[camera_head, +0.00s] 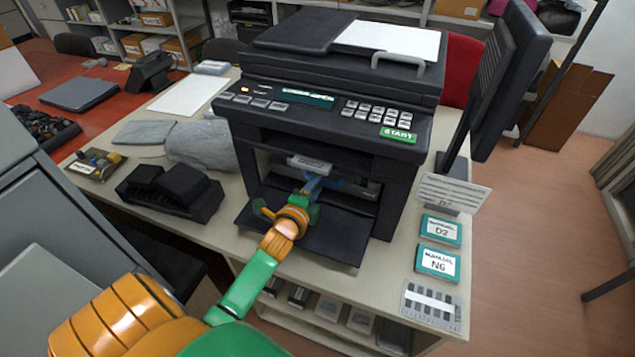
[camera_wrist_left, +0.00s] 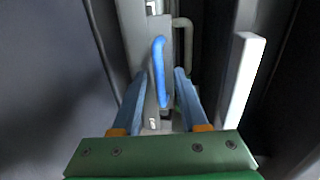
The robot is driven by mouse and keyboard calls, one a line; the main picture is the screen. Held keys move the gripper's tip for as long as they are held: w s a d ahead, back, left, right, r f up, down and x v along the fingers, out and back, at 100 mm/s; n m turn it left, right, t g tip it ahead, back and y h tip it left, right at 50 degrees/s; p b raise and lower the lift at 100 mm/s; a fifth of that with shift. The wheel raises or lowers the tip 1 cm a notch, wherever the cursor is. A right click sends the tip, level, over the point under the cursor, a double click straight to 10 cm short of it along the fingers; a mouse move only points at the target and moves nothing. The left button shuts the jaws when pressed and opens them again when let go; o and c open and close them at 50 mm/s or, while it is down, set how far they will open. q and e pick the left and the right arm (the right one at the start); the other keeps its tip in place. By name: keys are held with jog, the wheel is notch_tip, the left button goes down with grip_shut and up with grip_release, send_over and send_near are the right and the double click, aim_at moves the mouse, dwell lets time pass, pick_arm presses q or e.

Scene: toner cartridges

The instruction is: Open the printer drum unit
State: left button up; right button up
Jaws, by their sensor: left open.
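The black printer (camera_head: 335,110) stands on the desk with its front flap (camera_head: 325,235) folded down. In its front opening sits a unit with a grey label piece (camera_head: 309,162). My left gripper (camera_head: 314,183) reaches over the flap into this opening. In the left wrist view a blue handle (camera_wrist_left: 158,70) stands upright on a grey part (camera_wrist_left: 136,30). My left gripper's two blue fingers (camera_wrist_left: 160,88) are open on either side of it, with gaps showing. The inside of the opening is partly hidden by my arm. My right gripper is in neither view.
A black stand (camera_head: 172,192) and a grey cloth-like bundle (camera_head: 203,143) lie left of the printer. A white bar (camera_wrist_left: 243,80) shows right of the fingers.

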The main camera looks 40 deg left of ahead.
pick_arm(q)
jog(key=shift+w+a+f, duration=0.15)
jog(key=shift+w+f, duration=0.1)
jog(key=shift+w, duration=0.3)
jog(key=shift+s+r, duration=0.15)
grip_shut()
dwell(0.8)
